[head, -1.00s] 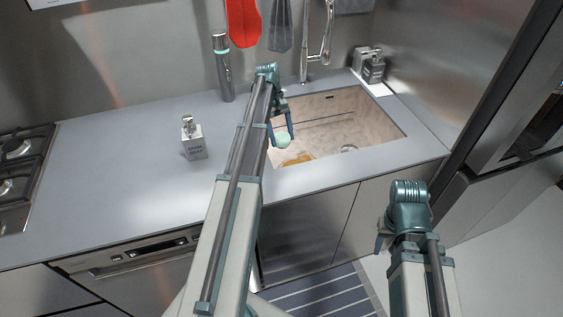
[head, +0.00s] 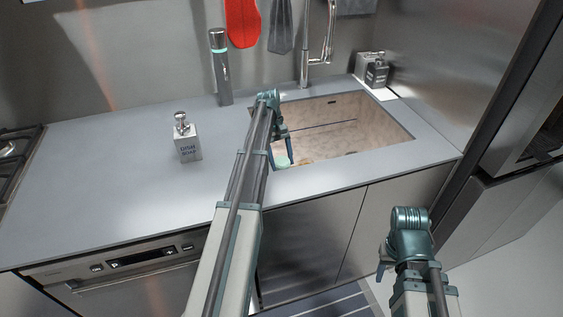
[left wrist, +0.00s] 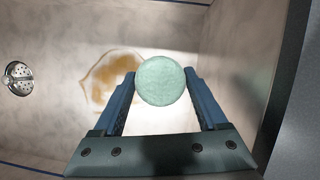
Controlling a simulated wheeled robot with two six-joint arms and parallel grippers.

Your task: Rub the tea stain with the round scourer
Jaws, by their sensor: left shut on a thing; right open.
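The round scourer (left wrist: 160,82), pale green, is held between the blue fingers of my left gripper (head: 281,152). In the head view the scourer (head: 282,162) is low in the sink, partly cut off by its front edge. The tea stain (left wrist: 98,88) is a brown ring on the pale sink floor, just left of the scourer in the left wrist view. Whether the scourer touches the floor I cannot tell. In the head view the stain is mostly hidden behind the front edge. My right gripper (head: 384,262) is open and empty in front of the counter.
The sink (head: 385,130) has a drain (left wrist: 18,78) in its floor and a tap (head: 318,50) behind. A dish soap bottle (head: 187,143) and a tall grey flask (head: 221,75) stand on the counter left of my arm. Another dispenser (head: 376,72) stands at the back right.

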